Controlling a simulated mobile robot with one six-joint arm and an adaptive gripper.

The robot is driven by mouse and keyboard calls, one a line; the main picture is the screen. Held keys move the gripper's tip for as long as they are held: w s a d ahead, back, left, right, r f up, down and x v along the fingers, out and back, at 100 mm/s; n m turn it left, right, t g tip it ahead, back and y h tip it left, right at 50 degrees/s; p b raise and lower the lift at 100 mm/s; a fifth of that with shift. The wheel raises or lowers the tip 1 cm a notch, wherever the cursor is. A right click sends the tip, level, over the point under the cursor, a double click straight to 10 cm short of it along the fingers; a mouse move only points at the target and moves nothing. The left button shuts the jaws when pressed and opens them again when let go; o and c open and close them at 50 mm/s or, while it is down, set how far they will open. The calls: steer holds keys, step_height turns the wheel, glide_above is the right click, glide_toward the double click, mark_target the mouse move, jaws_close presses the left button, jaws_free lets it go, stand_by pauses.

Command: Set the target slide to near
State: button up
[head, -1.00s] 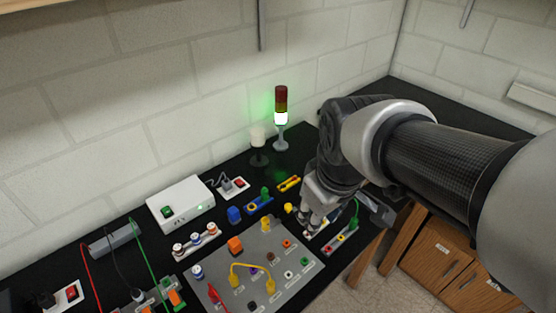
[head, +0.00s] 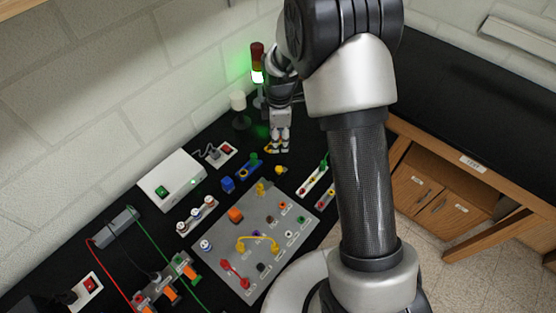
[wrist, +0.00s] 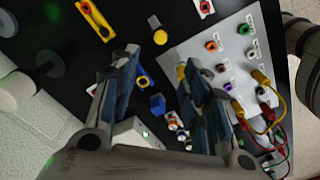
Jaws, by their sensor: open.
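No label for the target slide is readable, so I cannot tell which slide it is. A yellow slide-like strip (head: 268,149) lies on the black bench beneath my gripper (head: 278,150), which partly hides it. In the wrist view, a yellow strip with dark and red parts (wrist: 95,19) lies at the top left, beyond the fingertips. White strips with coloured knobs (head: 313,181) lie to the right. My gripper also shows in the wrist view (wrist: 162,72), fingers apart, nothing between them.
A grey panel (head: 222,262) with knobs and yellow and red leads fills the front. A white box (head: 172,180) and a blue cube (head: 228,184) stand left. A signal tower (head: 257,65) with a lit lamp and a white-capped post (head: 238,101) stand behind, near my gripper.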

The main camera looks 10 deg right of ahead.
mark_target(279, 169)
step_height(279, 169, down, 16)
steer(key=shift+f+b, duration=0.1)
steer(key=shift+b, duration=0.3)
steer(key=shift+c, duration=0.5)
jaws_close()
steer(key=shift+s, duration=0.1)
